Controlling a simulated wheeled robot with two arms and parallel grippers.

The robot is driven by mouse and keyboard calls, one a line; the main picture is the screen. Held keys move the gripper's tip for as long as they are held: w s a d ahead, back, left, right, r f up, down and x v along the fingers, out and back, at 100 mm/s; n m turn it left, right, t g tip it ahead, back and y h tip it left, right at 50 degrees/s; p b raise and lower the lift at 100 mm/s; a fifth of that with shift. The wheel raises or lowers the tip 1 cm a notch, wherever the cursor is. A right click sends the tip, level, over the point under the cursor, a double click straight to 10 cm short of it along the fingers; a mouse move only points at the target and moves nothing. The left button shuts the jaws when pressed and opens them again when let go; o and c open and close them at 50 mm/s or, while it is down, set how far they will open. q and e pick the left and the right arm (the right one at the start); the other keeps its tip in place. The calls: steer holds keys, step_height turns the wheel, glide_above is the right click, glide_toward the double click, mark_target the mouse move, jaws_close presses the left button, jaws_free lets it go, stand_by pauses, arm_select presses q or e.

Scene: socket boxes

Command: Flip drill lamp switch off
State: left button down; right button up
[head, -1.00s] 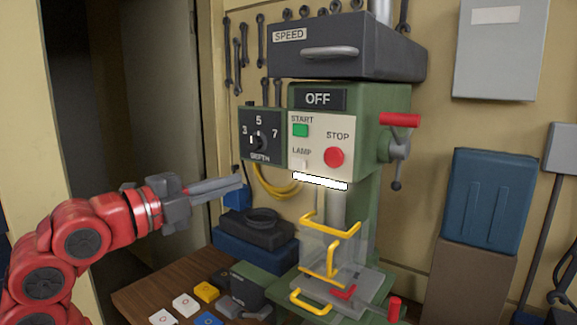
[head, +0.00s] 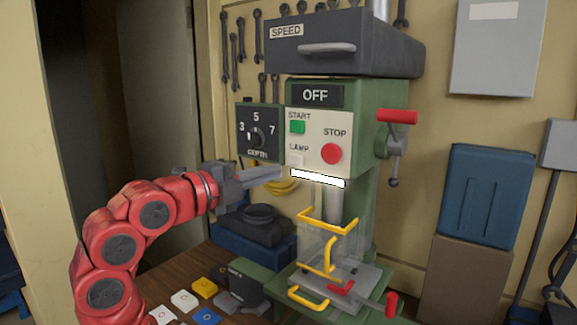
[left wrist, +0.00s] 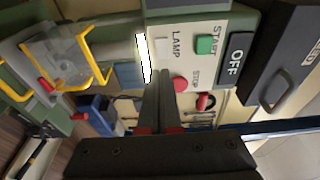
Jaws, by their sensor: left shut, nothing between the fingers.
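The drill press panel (head: 319,132) is a cream plate with a green START button, a red STOP button and a LAMP label. The lamp switch (head: 296,160) is a small pale piece under that label; it also shows in the left wrist view (left wrist: 162,46). A white lamp strip (head: 317,178) glows below the panel. My left gripper (head: 279,172) is shut and empty, its fingertips just left of and below the switch. In the left wrist view its fingers (left wrist: 158,78) point at the panel near the switch. Contact cannot be told. My right gripper is not in view.
A depth dial box (head: 257,132) adjoins the panel on the left. A yellow-framed clear guard (head: 328,240) stands below the lamp strip. A red-handled lever (head: 397,117) sticks out at the right. Black and blue cases (head: 255,235) lie below my left gripper.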

mark_target(300, 164)
arm_select(q)
steer(key=p+x, duration=0.1)
steer(key=x, duration=0.4)
steer(key=shift+p, duration=0.4)
